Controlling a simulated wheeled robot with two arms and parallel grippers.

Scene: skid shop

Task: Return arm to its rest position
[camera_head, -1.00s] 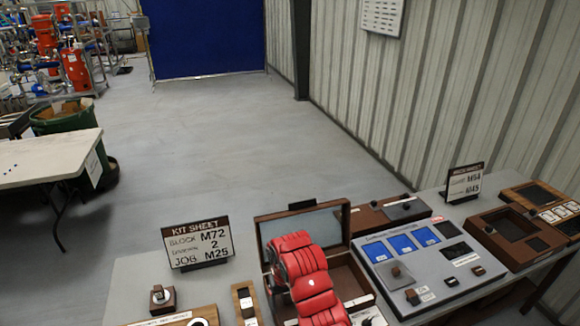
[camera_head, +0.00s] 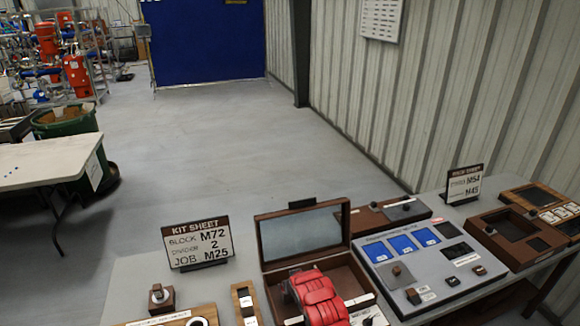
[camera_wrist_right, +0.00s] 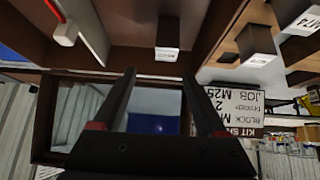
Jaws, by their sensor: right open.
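My right arm (camera_head: 318,298) shows as red links at the bottom middle of the head view, over the open wooden case (camera_head: 352,276). My right gripper (camera_wrist_right: 158,78) shows in the right wrist view with its two dark fingers apart and nothing between them. The raised case lid (camera_wrist_right: 68,112) with its glassy panel lies behind the fingers there, seen upside down. The gripper's fingertips are not visible in the head view. My left gripper is in neither view.
A kit sheet sign (camera_head: 198,243) stands left of the case; it also shows in the right wrist view (camera_wrist_right: 233,122). A grey panel with blue screens (camera_head: 408,243) and brown trays (camera_head: 515,238) lie to the right. A small knob block (camera_head: 161,298) sits at front left. Open floor lies beyond.

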